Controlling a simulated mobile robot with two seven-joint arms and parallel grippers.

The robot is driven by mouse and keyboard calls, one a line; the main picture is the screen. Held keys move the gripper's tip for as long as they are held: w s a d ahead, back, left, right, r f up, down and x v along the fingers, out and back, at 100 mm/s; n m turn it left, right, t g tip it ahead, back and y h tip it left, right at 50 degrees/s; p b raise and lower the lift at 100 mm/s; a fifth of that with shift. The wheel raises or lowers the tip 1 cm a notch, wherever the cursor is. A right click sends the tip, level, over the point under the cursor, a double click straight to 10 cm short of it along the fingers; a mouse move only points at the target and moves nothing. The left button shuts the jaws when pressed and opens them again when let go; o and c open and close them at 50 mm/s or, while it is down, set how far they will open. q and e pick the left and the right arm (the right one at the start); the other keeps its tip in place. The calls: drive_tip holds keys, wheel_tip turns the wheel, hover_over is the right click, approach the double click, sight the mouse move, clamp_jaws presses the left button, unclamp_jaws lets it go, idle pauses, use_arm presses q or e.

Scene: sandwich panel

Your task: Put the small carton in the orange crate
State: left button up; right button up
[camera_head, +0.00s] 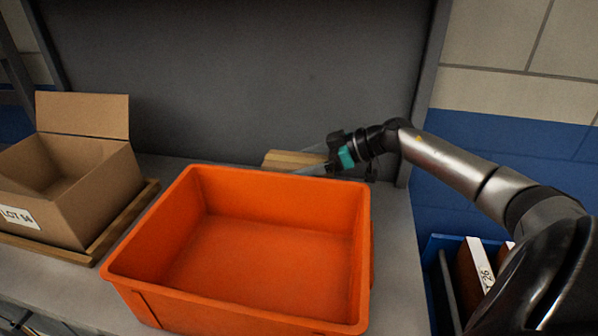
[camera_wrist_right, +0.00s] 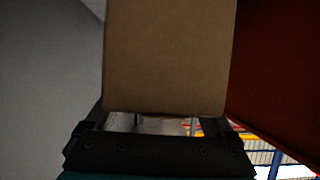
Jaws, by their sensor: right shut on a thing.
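The orange crate (camera_head: 270,250) stands open and empty on the grey table in the middle of the head view. Its wall shows dark red at the right of the right wrist view (camera_wrist_right: 280,60). My right gripper (camera_head: 322,166) is behind the crate's far rim and shut on the small brown carton (camera_head: 293,158). In the right wrist view the carton (camera_wrist_right: 168,55) sits between the fingers of the gripper (camera_wrist_right: 165,123). The crate's rim hides the carton's lower part in the head view, so I cannot tell if it touches the table. My left gripper is not in view.
An open cardboard box (camera_head: 75,190) with a lot label stands on a wooden board (camera_head: 110,235) at the left. A grey panel (camera_head: 240,80) rises behind the crate. A blue bin (camera_head: 435,265) with folders is at the lower right.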

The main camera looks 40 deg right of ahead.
wheel_tip(320, 180, up, 17)
drive_tip(key=p, duration=0.3)
